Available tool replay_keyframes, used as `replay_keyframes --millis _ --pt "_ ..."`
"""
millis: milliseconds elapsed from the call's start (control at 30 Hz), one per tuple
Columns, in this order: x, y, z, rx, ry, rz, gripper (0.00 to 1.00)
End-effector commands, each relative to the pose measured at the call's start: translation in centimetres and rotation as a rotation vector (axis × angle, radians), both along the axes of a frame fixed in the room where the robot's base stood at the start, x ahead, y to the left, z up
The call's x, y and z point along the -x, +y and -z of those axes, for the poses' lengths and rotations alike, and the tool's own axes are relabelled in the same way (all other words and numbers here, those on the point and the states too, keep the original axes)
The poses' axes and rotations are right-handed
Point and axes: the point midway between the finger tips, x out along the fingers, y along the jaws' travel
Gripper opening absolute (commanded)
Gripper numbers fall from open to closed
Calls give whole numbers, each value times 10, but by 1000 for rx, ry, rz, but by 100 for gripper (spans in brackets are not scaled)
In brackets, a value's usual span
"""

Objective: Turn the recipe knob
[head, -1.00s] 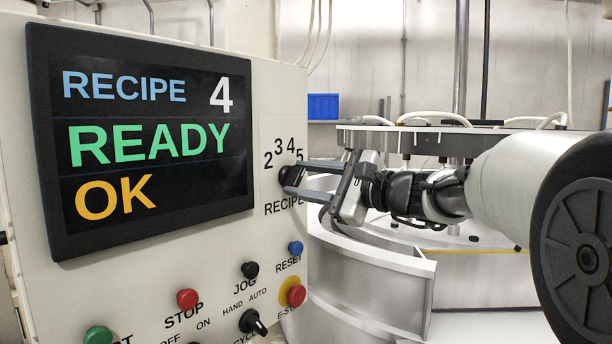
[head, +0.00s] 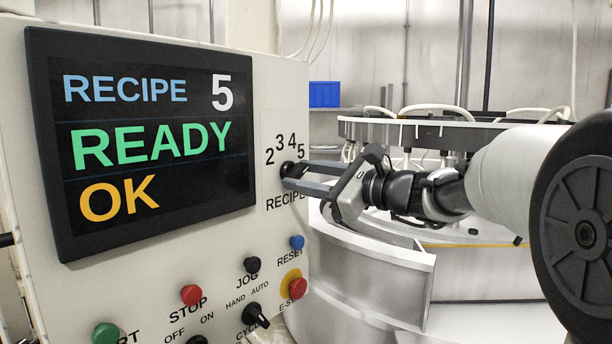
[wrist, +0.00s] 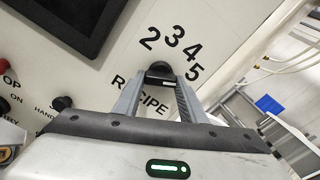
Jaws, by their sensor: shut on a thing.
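The black recipe knob (head: 288,170) sits on the panel below the numbers 2, 3, 4 and 5 and above the word RECIPE. My gripper (head: 296,175) is shut on it, reaching in from the right. In the wrist view the knob (wrist: 159,70) shows between the two finger tips (wrist: 159,78). The gripper body is tilted in the head view. The fingers hide part of the knob, and I cannot make out its pointer. The screen (head: 150,140) reads RECIPE 5, READY, OK.
Below on the panel are a blue RESET button (head: 297,242), a red emergency stop (head: 297,287), a black JOG button (head: 252,265), a red STOP button (head: 191,295) and a black selector (head: 255,315). A round white machine (head: 400,262) stands close behind my gripper.

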Motion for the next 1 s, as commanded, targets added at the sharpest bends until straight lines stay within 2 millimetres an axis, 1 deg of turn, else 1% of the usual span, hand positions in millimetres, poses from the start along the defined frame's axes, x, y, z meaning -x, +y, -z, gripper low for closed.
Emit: replay_keyframes --millis 167,200,300,567,667,767,833,1000 --pt "0 0 1 -1 4 1 15" --pt "0 0 1 -1 4 1 41" --pt "0 0 1 -1 3 0 56" --pt "0 0 0 0 1 0 56" --pt "2 -4 1 0 0 1 56" --pt "8 -13 1 0 0 4 56" --pt "16 -23 1 1 -1 4 56" --pt "41 -56 1 1 -1 6 56"
